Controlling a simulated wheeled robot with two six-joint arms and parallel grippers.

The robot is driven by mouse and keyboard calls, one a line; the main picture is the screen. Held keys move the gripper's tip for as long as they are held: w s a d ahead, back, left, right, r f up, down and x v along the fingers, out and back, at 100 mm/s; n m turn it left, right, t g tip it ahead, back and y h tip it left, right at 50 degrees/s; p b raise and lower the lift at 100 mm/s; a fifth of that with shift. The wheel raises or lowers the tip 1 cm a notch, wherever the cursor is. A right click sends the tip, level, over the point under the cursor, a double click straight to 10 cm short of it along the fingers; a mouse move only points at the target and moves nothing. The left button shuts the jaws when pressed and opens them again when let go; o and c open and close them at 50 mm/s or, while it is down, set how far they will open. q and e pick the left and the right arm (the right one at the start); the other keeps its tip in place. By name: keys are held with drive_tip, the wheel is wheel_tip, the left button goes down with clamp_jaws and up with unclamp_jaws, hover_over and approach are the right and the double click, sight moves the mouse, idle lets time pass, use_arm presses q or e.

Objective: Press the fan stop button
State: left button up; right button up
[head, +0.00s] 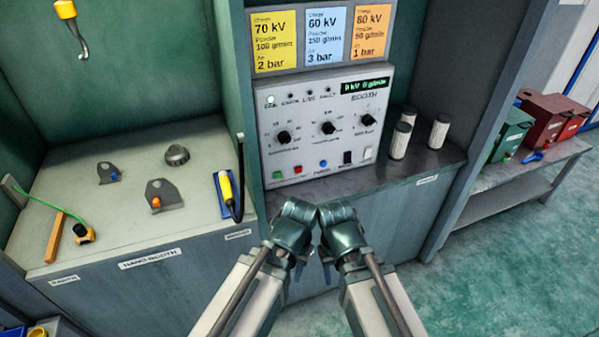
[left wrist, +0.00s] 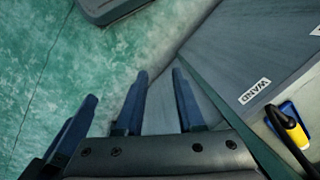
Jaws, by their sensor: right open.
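A pale control panel (head: 325,130) stands upright on a shelf in the head view. Along its lower edge are a green button (head: 278,174), a red button (head: 297,169) and a blue button (head: 323,163). Their labels are too small to read, so I cannot tell which is the fan stop button. My right gripper (head: 327,270) is open below the shelf, mostly hidden by its arm. My left gripper (head: 299,269) is beside it, small and dark in the head view. In the left wrist view, the left gripper (left wrist: 158,98) has its blue fingers apart with nothing between them. Both are away from the panel.
Three pale cylinders (head: 401,140) stand right of the panel. The wand bench (head: 110,240) at left holds a yellow-handled tool (head: 226,186) and several small parts. A yellow hook (head: 64,9) hangs above. Coloured boxes (head: 550,110) stand on the right bench. Green floor (head: 500,270) is clear.

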use_arm(q)
clamp_jaws()
idle(1.4)
